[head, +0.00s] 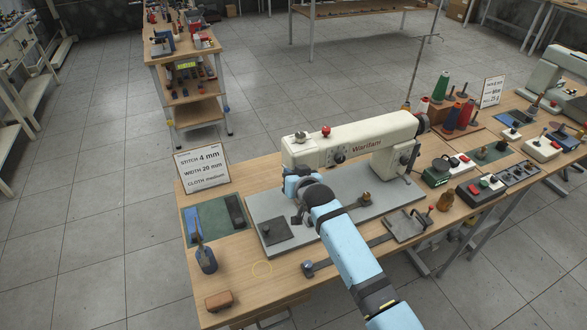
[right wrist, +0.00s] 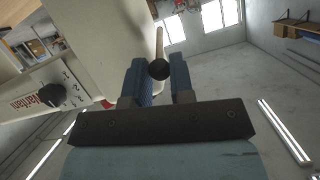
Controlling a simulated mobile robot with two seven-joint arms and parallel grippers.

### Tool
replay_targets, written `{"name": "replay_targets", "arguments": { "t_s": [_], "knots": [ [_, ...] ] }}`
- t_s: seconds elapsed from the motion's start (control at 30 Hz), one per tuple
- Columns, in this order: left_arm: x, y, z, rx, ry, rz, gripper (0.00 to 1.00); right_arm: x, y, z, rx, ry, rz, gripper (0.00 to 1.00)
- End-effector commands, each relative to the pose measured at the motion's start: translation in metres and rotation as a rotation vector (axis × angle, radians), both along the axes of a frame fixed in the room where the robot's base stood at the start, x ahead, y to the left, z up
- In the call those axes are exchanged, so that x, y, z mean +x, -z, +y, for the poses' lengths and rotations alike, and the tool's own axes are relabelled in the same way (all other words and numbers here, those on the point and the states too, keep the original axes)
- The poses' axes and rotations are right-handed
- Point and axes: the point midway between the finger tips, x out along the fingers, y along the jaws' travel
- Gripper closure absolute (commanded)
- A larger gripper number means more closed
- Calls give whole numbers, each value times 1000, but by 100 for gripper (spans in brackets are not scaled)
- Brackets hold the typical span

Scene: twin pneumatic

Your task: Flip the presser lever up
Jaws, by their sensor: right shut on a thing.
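The cream sewing machine (head: 350,145), marked Warifani, stands on its grey bed plate (head: 375,205). My right arm reaches in from the bottom, with its wrist in front of the left end of the machine head; it hides that area in the head view. In the right wrist view, the blue fingers of my right gripper (right wrist: 160,82) are shut on the presser lever (right wrist: 159,69), which shows as a pale rod with a dark round end, beside the machine body (right wrist: 85,45). My left gripper is in neither view.
A stitch card (head: 202,167) stands at the table's back left. A green mat (head: 213,222) with tools, a blue-handled tool (head: 206,260) and a brown block (head: 219,300) lie left. Thread spools (head: 466,113) and a control box (head: 480,188) stand right.

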Motion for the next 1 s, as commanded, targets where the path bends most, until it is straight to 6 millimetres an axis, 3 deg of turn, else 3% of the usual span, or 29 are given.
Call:
{"name": "replay_targets", "arguments": {
  "t_s": [0.33, 0.37, 0.4, 0.77, 1.0],
  "knots": [
    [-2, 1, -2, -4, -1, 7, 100, 0, 0, 0, -2, 0, 7, 100],
    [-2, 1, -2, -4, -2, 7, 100, 0, 0, 0, -2, 0, 7, 73],
    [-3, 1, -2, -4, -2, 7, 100, 0, 0, 0, -2, 0, 7, 65],
    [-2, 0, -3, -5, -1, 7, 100, -4, -1, -1, -2, 0, 6, 65],
    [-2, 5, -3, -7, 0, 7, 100, -38, -13, -12, -1, 0, 5, 65]
  ]
}}
